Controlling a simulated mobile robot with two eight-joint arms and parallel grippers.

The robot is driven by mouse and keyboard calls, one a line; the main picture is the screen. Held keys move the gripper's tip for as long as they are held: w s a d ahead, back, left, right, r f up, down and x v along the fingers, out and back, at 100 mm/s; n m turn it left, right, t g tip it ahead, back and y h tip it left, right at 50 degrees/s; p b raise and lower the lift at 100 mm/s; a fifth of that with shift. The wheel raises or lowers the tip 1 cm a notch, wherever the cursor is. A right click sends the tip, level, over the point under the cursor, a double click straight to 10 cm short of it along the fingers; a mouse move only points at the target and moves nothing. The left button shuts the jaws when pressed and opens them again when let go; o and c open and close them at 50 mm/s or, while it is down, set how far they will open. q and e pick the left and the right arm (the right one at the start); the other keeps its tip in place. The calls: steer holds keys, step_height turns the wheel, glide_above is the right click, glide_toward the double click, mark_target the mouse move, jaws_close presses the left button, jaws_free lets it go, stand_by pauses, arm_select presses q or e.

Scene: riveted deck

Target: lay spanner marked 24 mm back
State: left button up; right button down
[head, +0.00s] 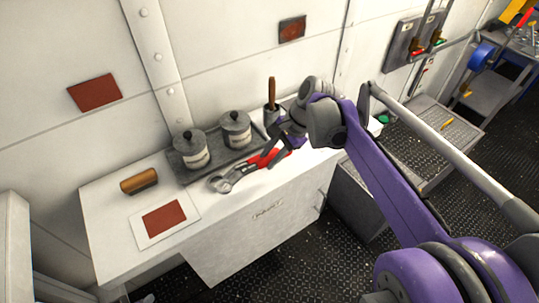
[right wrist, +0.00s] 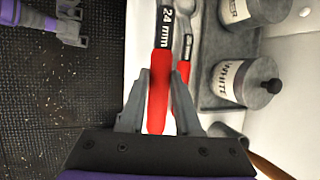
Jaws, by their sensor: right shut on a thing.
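The spanner marked 24 mm (right wrist: 164,28) has a red handle and a black label with white lettering. My right gripper (right wrist: 158,108) is shut on its red handle, low over the white bench. In the head view the grey spanner head (head: 222,183) points toward the lower left, and my right gripper (head: 276,143) is at the handle end. A second red-handled spanner (right wrist: 182,98) lies close beside it, partly hidden by a finger. A purple and grey part at the top left of the right wrist view looks like my left gripper (right wrist: 70,12); its jaws are unclear.
A grey tray (head: 184,171) with two lidded canisters (head: 194,150) stands behind the spanners. A cup with a brown handle (head: 271,95) is behind my gripper. A brown roll (head: 139,181) and a red-brown square on a white sheet (head: 142,236) lie at the left. Bench between is clear.

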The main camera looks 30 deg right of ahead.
steer(key=shift+f+b, duration=1.95)
steer(key=shift+f, duration=1.25)
steer(key=c, duration=0.5)
jaws_free()
steer(key=shift+f, duration=0.1)
steer(key=v, duration=1.1)
steer(key=s+a+f+n+t+h+p, duration=0.1)
steer(key=s+a+f+n, duration=0.2)
steer(key=s+n, duration=0.1)
steer(key=s+a+f+n+t+h+p, duration=0.1)
steer(key=s+a+f+n+h+p, duration=0.1)
steer(key=s+a+f+n, duration=0.2)
steer(key=s+a+f+n+h+p, duration=0.1)
steer(key=s+a+f+n, duration=0.3)
steer(key=n, duration=0.4)
steer(key=shift+s+a+n+t+h+p, duration=0.25)
steer(key=shift+s+n+t+h+p, duration=0.2)
steer(key=shift+p, duration=0.2)
